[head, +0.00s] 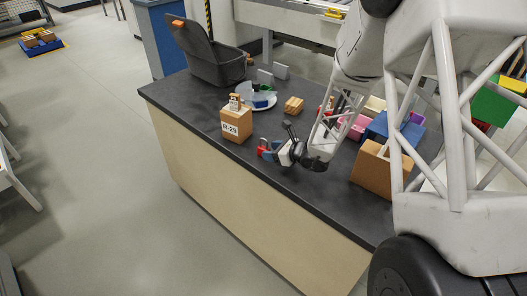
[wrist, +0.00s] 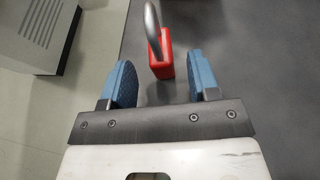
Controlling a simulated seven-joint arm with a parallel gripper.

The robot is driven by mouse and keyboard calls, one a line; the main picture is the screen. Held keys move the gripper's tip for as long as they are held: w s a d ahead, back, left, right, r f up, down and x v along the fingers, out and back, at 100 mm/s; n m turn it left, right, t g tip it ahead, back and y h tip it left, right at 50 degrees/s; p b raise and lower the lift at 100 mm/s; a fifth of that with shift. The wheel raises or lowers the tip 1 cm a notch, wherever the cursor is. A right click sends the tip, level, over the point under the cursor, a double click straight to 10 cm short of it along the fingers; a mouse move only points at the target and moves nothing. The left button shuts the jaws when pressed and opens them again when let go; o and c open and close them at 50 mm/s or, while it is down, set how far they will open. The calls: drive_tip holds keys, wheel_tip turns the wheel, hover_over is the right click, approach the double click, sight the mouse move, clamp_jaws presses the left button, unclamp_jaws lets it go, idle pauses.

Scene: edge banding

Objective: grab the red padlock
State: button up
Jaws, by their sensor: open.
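The red padlock (wrist: 162,60) stands on the dark counter in the wrist view, with its grey metal shackle (wrist: 151,25) pointing up. My gripper (wrist: 160,82) is open, and its two blue finger pads are spread to the left and right. The padlock (head: 264,143) shows there only as a small red patch by the fingers, partly hidden.
A cardboard box labelled 04-29 (head: 237,123) stands left of my gripper on the counter (head: 190,100). Several coloured boxes stand at right, including a brown one (head: 371,170).

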sight(264, 147)
drive_tip(key=shift+x, duration=2.1)
drive_tip(key=shift+c, duration=0.4)
drive_tip(key=c, duration=0.9)
